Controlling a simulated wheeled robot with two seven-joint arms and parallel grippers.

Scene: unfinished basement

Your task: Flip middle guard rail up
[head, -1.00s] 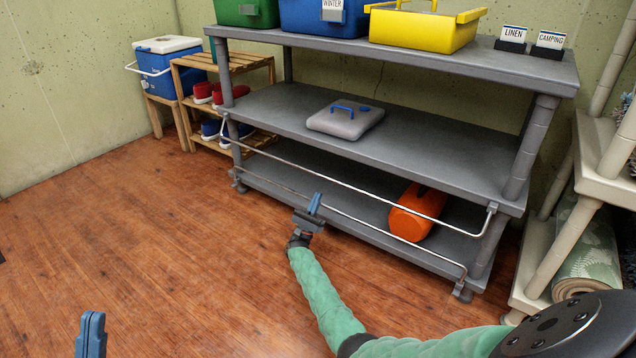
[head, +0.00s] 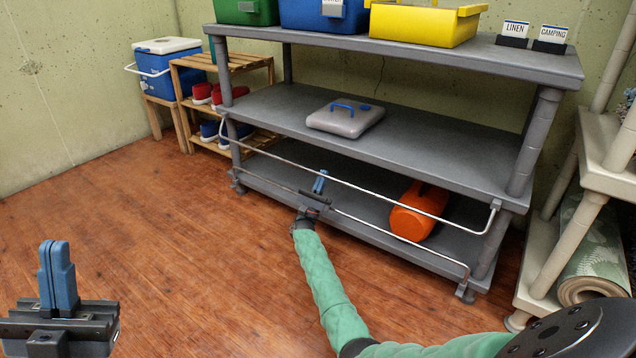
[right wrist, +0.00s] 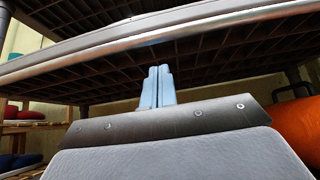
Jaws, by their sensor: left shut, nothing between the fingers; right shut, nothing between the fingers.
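The middle guard rail (head: 270,153) is a thin silver bar hanging folded down below the front edge of the grey rack's middle shelf (head: 430,160). In the right wrist view the rail (right wrist: 100,52) crosses above my fingertips, with the shelf's ribbed underside behind. My right gripper (head: 320,182) is shut and empty, fingers pointing up, just below the rail near its middle. Contact with the rail cannot be told. It also shows in the right wrist view (right wrist: 157,86). My left gripper (head: 57,272) is shut and empty at the lower left, far from the rack.
A lower rail (head: 400,240) runs along the bottom shelf, which holds an orange container (head: 418,212). Bins stand on top. A beige rack (head: 600,180) stands right. The wooden floor (head: 150,230) at left is clear.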

